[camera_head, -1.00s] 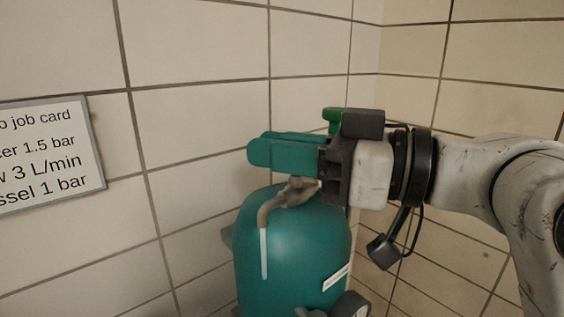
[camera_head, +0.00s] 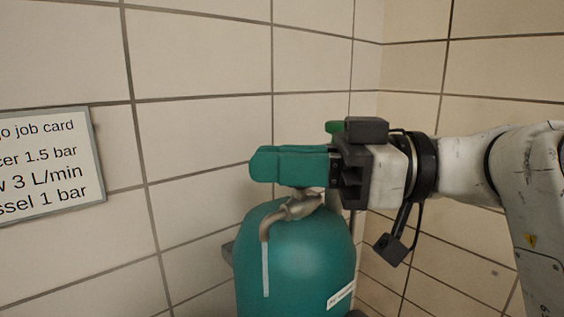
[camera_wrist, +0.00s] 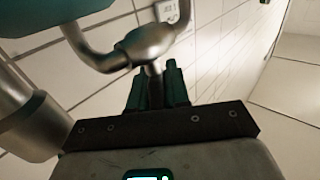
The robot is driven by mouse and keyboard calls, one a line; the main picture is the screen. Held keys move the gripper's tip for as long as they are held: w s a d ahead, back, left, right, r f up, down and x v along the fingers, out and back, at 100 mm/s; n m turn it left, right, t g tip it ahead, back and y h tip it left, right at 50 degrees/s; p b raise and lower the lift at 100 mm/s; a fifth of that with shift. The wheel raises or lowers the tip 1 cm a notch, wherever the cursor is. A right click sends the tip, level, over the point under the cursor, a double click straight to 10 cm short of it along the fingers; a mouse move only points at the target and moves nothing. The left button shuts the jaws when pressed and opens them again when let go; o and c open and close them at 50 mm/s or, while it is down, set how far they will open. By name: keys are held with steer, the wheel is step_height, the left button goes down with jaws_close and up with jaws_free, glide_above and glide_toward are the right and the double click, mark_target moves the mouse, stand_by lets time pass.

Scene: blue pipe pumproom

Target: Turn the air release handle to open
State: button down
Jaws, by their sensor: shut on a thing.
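The teal pressure vessel (camera_head: 300,255) stands by the wall corner, with a bent grey metal pipe and valve fitting (camera_head: 290,209) on top. My gripper (camera_head: 262,166) reaches in from the right, level, just above this fitting, its teal fingers hiding what lies between them. In the wrist view, the silvery valve body (camera_wrist: 148,45) sits beyond my fingertips (camera_wrist: 158,80). A grey metal stem, apparently the air release handle (camera_wrist: 155,84), runs between the fingers, and my gripper is shut on it. The handle's angle is hard to tell in the head view.
A job card (camera_head: 42,160) hangs on the tiled wall at left. A green piece (camera_head: 335,127) shows behind my gripper, partly hidden. A white label (camera_head: 340,296) is on the vessel. Tiled walls stand close behind; space left of the fingers is free.

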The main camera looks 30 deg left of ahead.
steer(key=c, duration=1.2)
jaws_free()
steer(key=shift+w+d+b, duration=0.3)
steer(key=shift+w+d, duration=0.05)
steer(key=shift+d, duration=0.15)
steer(key=b+v, duration=0.2)
steer(key=v, duration=0.7)
steer(key=shift+w+d+b, duration=0.1)
steer(key=shift+d+b, duration=0.25)
